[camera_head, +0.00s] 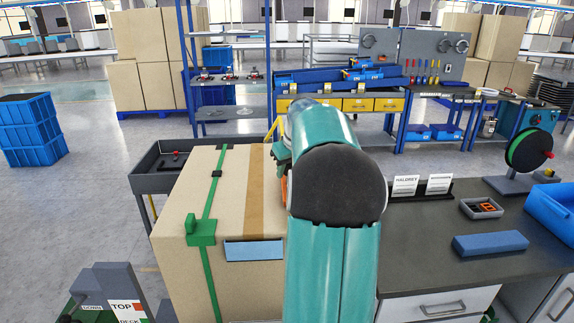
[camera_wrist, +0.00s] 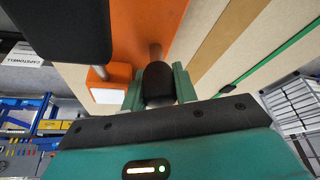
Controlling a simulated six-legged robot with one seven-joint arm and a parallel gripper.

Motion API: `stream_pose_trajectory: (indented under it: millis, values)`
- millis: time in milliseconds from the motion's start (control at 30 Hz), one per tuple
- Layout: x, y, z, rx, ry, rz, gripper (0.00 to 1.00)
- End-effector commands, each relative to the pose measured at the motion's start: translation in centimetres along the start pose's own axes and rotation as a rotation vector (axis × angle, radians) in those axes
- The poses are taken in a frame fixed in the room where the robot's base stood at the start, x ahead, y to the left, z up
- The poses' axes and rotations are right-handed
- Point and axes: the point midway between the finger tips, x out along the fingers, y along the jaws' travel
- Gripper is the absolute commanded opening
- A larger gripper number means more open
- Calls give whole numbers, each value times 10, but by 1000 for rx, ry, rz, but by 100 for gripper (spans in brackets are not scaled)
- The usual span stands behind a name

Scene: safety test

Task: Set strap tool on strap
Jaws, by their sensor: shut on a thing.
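A large cardboard box (camera_head: 180,208) has a green strap (camera_head: 212,195) running over its top and down its front. A green block (camera_head: 200,232) sits on the strap at the front edge, and a small black piece (camera_head: 217,173) sits on it farther back. In the wrist view, the strap (camera_wrist: 278,54) crosses the box at the right. My gripper (camera_wrist: 158,82) is shut on the black grip of the orange strap tool (camera_wrist: 137,28), which is apart from the strap. In the head view my arm hides most of the tool; only an orange sliver (camera_head: 284,190) shows.
A dark workbench (camera_head: 420,240) at the right holds a blue block (camera_head: 490,243), a small tray (camera_head: 481,208), sign cards (camera_head: 405,185) and a green reel (camera_head: 530,150). A grey cart (camera_head: 150,170) stands behind the box. Blue crates (camera_head: 30,130) stand at the left on open floor.

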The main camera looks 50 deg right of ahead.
Motion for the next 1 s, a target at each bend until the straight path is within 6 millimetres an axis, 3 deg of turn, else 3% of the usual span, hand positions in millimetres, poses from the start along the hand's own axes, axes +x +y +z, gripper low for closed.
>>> stream_pose_trajectory:
  millis: [467,500,600,833,900,1000]
  values:
    - [1,0,0,-1,2,1,0]
    - [1,0,0,-1,3,1,32]
    - [1,0,0,-1,2,1,52]
    - [1,0,0,0,1,0,54]
    - [3,0,1,0,-2,-1,65]
    - [3,0,1,1,-2,-1,68]
